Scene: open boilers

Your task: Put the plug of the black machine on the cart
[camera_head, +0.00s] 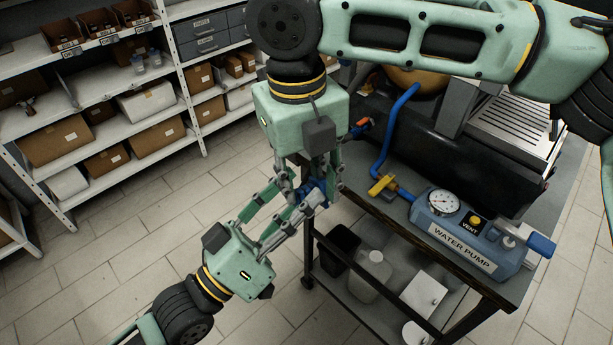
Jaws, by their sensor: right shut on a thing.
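The black machine (425,130) sits on the cart (385,215), a dark-topped trolley at the right. A small blue part with grey on it (314,187), probably the plug, is in the air just left of the cart's edge. My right gripper (311,181) reaches down from above and is shut on this blue part. My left gripper (304,203) comes up from the lower left, with its fingertips close to the same part. The fingers overlap there, so I cannot tell whether the left one is shut on it.
A blue water pump (470,233) with a gauge stands on the cart's front, with a blue hose (383,150) and yellow valve (381,185) beside it. A canister (370,275) and a black bin (338,250) are on the lower shelf. Storage shelves (100,120) stand left; the floor between is clear.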

